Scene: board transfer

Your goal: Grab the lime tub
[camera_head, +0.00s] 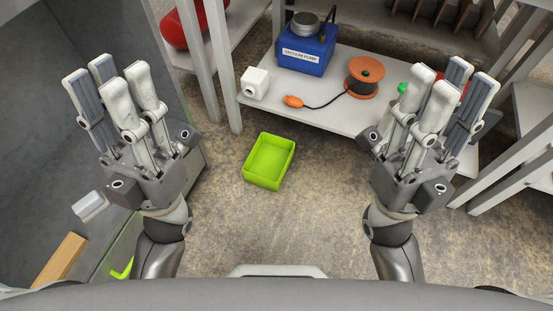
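The lime tub (250,178) is a small, empty, open-topped green bin. It sits on the floor in the middle of the view, slightly turned. My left gripper (116,86) is raised at the left of the tub, with its fingers spread apart and nothing between them. My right gripper (441,92) is raised at the right of the tub, fingers also spread and nothing seen between them. Neither gripper touches the tub.
Behind the tub, a grey shelf (330,119) holds a blue vacuum pump (305,54), a white block (255,83), an orange reel (364,77) and a corded orange item (293,101). A red cylinder (183,27) lies at upper left. Floor around the tub is clear.

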